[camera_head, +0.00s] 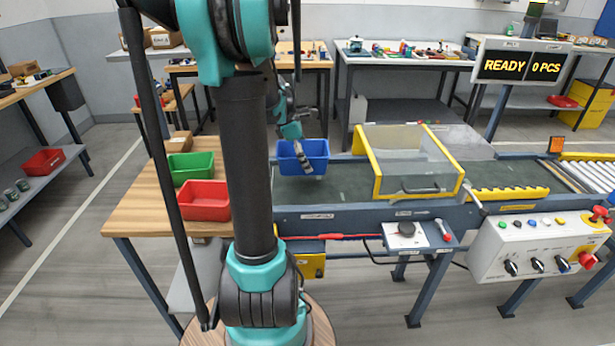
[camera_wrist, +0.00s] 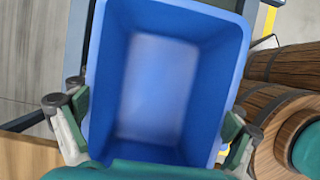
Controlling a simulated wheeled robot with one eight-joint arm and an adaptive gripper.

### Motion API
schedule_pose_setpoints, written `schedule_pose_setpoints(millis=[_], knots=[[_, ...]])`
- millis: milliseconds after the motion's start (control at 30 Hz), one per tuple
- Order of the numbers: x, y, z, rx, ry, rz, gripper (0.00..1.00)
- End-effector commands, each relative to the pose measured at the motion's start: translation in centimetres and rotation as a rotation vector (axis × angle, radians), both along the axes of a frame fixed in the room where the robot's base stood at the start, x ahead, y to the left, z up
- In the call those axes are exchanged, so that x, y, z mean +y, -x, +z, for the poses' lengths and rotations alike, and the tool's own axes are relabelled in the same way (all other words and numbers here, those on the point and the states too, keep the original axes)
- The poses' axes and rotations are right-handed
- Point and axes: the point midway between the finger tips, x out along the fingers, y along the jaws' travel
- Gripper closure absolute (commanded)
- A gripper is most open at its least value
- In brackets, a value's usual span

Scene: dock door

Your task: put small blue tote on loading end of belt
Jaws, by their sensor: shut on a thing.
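The small blue tote (camera_head: 313,157) is at the left end of the belt (camera_head: 340,186) in the head view. It looks upright; whether it rests on the belt or hangs just above it I cannot tell. In the wrist view the blue tote (camera_wrist: 165,85) fills the middle, and its inside is empty. My gripper (camera_head: 301,158) is shut on the tote, with a green-padded finger at each side of it in the wrist view (camera_wrist: 155,130). Part of the belt's left end is hidden behind my arm.
A green tote (camera_head: 190,168) and a red tote (camera_head: 204,200) stand on the wooden table (camera_head: 140,215) left of the belt. A yellow-framed clear guard (camera_head: 376,160) covers the belt's middle. A control box (camera_head: 535,250) is at the front right. The sign (camera_head: 520,66) reads READY, 0 PCS.

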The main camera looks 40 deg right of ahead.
Motion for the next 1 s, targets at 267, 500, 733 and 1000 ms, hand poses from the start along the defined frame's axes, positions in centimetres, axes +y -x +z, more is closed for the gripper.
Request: schedule_pose_setpoints(millis=[267, 500, 733, 1000], knots=[[0.0, 0.0, -3.1, 0.0, 0.0, 0.0, 0.43], [0.0, 0.0, -6.0, 0.0, 0.0, 0.0, 0.43], [0.0, 0.0, -6.9, 0.0, 0.0, 0.0, 0.43], [0.0, 0.0, -7.1, 0.0, 0.0, 0.0, 0.43]])
